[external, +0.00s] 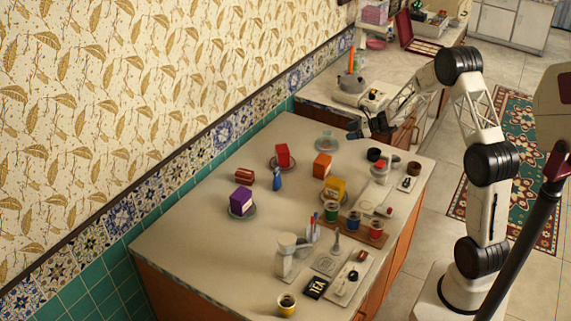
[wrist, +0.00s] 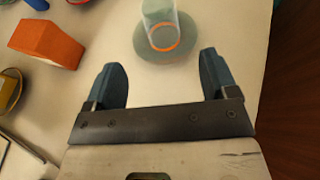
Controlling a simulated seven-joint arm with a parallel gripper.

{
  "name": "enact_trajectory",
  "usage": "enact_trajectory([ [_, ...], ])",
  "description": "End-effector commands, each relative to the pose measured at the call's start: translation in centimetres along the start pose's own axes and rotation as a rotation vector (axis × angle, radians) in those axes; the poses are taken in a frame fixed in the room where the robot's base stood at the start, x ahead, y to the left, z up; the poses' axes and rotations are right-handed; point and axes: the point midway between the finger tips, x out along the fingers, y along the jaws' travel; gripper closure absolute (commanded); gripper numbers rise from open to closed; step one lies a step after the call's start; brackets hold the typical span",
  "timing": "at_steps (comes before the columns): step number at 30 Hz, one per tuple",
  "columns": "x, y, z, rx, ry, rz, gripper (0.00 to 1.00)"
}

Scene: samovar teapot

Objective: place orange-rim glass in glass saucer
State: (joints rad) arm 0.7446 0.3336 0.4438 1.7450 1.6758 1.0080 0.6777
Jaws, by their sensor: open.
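The orange-rim glass (wrist: 160,22) is a clear cylinder at the top of the wrist view, with its orange ring towards my gripper. In that view it overlaps the round greenish glass saucer (wrist: 180,56) and appears to stand in it. In the external view the glass (external: 327,134) shows small and faint over the saucer (external: 327,147) near the far edge of the counter. My gripper (external: 362,130) is just to the right of them. In the wrist view my gripper (wrist: 164,78) is open and empty, its two blue fingers apart and short of the saucer.
An orange box (wrist: 46,44) lies left of my gripper; it also shows in the external view (external: 322,165). A red box (external: 282,154) and a purple box (external: 241,200) sit on saucers farther left. The counter edge is close on the right.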

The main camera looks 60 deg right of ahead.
Motion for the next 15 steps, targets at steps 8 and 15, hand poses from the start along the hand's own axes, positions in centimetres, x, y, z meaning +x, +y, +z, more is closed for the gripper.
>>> enact_trajectory([
  [8, 0.2, 2.5, 2.1, -0.07, 0.02, 0.046, 0.21],
  [15, 0.4, 9.5, 7.1, -0.266, 0.072, 0.172, 0.21],
])
